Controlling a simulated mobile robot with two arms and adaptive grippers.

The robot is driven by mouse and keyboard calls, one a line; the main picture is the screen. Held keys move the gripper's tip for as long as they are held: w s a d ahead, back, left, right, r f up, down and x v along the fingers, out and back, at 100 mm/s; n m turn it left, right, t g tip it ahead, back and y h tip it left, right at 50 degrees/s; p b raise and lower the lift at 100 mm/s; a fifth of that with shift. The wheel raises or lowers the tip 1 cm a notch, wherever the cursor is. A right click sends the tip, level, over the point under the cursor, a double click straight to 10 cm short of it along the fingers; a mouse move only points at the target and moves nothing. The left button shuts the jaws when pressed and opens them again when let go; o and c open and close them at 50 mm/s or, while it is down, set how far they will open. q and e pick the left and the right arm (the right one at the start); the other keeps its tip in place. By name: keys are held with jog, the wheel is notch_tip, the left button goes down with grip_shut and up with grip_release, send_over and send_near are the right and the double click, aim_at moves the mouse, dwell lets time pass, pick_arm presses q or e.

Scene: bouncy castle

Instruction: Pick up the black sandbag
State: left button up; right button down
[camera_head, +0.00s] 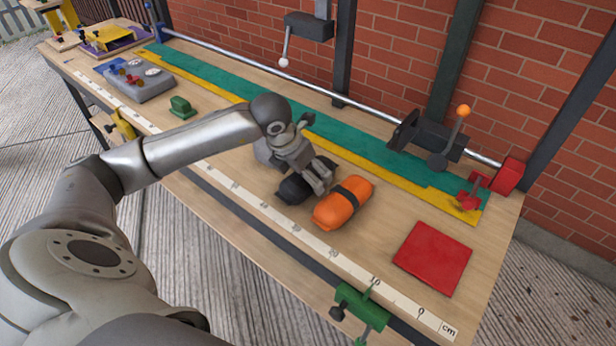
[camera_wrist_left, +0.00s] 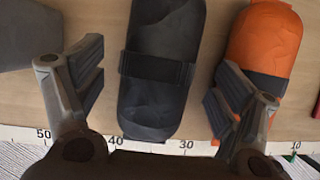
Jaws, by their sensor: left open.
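The black sandbag (camera_head: 296,190) lies on the wooden workbench, partly hidden by my left gripper (camera_head: 305,175) in the head view. In the left wrist view the black sandbag (camera_wrist_left: 160,70) has a dark strap around its middle. My left gripper (camera_wrist_left: 160,88) is open, with one finger on each side of the bag. The right-hand finger is close to the orange sandbag (camera_wrist_left: 265,45). I cannot tell whether the fingers touch either bag. In the head view the orange sandbag (camera_head: 343,203) lies just right of the black one. My right gripper is out of view.
A red square pad (camera_head: 433,258) lies to the right. A white ruler strip (camera_head: 285,227) runs along the front edge, with a green clamp (camera_head: 360,310). A metal rail (camera_head: 370,108) runs along the back. A green block (camera_head: 182,107) and grey control box (camera_head: 138,80) sit left.

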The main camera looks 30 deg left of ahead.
pick_arm(q)
jog(key=shift+x, duration=1.4)
jog(key=c, duration=1.8)
jog(key=shift+w+a+r, duration=0.1)
jog(key=shift+r, duration=0.1)
jog(key=shift+c, duration=0.3)
